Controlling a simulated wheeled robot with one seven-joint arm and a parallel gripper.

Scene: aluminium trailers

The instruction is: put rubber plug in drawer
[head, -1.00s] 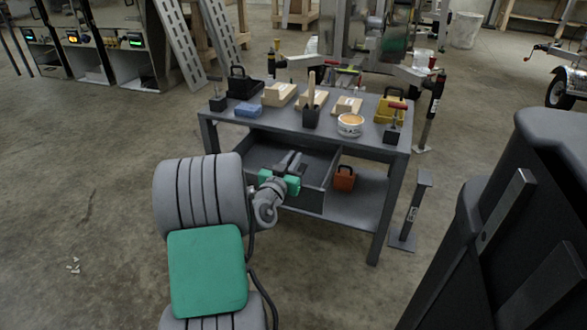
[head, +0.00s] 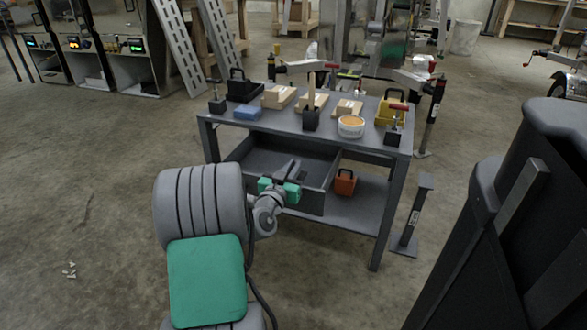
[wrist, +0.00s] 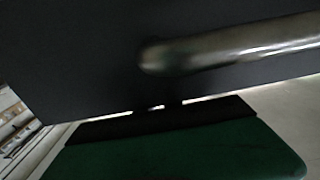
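The open drawer (head: 312,202) sticks out under the grey table's top, toward me. Its visible inside looks dark and bare. My gripper (head: 291,168), with green parts, is at the drawer's front edge, its fingers pointing over the opening. In the wrist view a dark flat panel fills most of the picture, with a shiny rounded metal bar (wrist: 230,45) across it, close to my gripper's green part. The fingertips are not clear there, so I cannot tell whether they are apart or closed on anything. I cannot make out a rubber plug in either view.
An orange box (head: 345,182) sits on the lower shelf. A grey stand (head: 408,225) is at right.

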